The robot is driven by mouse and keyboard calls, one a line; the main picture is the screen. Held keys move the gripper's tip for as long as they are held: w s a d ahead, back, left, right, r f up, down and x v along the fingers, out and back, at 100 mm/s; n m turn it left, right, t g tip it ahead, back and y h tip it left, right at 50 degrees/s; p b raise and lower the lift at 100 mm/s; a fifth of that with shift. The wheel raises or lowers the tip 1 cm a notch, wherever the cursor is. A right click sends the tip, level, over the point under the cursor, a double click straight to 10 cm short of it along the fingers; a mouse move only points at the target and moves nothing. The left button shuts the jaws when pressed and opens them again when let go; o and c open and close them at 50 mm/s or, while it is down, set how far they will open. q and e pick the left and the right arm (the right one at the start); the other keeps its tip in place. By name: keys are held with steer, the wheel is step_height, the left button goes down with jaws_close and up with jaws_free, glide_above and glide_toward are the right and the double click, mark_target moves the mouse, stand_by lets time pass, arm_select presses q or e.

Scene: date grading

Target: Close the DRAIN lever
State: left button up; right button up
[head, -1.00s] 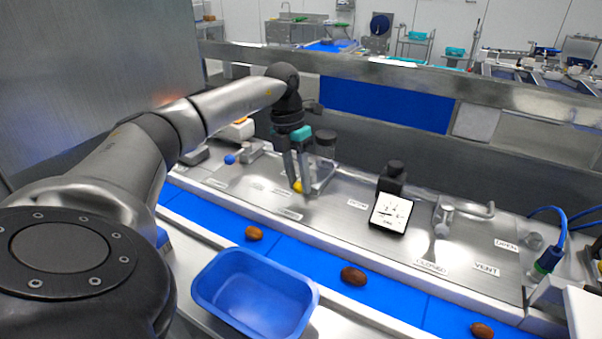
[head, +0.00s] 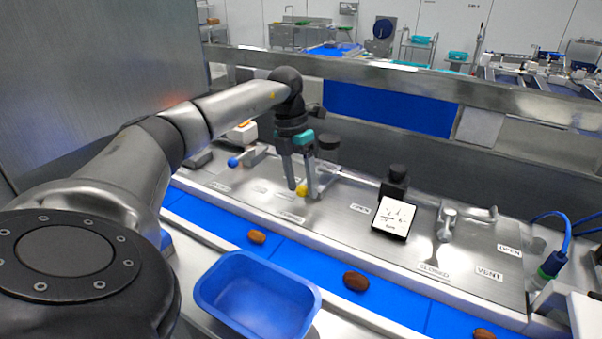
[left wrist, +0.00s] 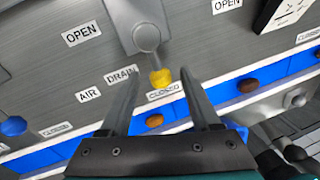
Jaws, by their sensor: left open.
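The DRAIN lever has a grey pivot and arm and a yellow knob (head: 302,190). In the left wrist view the knob (left wrist: 161,77) lies just above a CLOSED label (left wrist: 163,94), and the arm slants down from the pivot (left wrist: 147,38) toward that label. An OPEN label (left wrist: 83,34) is left of the pivot, and the DRAIN label (left wrist: 121,76) is left of the knob. My left gripper (head: 300,187) is open, its fingertips on either side of the knob; contact cannot be told. My right gripper is not in view.
A blue-knobbed lever (head: 234,162) stands left, a gauge (head: 394,216) and the VENT lever (head: 446,224) right. A belt (head: 300,258) with several dates runs in front. A blue bin (head: 210,290) stands nearer. A metal rail crosses behind.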

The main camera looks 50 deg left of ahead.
arm_select(q)
steer(key=shift+r, duration=0.1)
steer(key=a+r+p, duration=0.1)
steer(key=a+r, duration=0.2)
steer(key=r, duration=1.2)
steer(key=shift+s, duration=0.15)
steer(key=shift+f, duration=0.15)
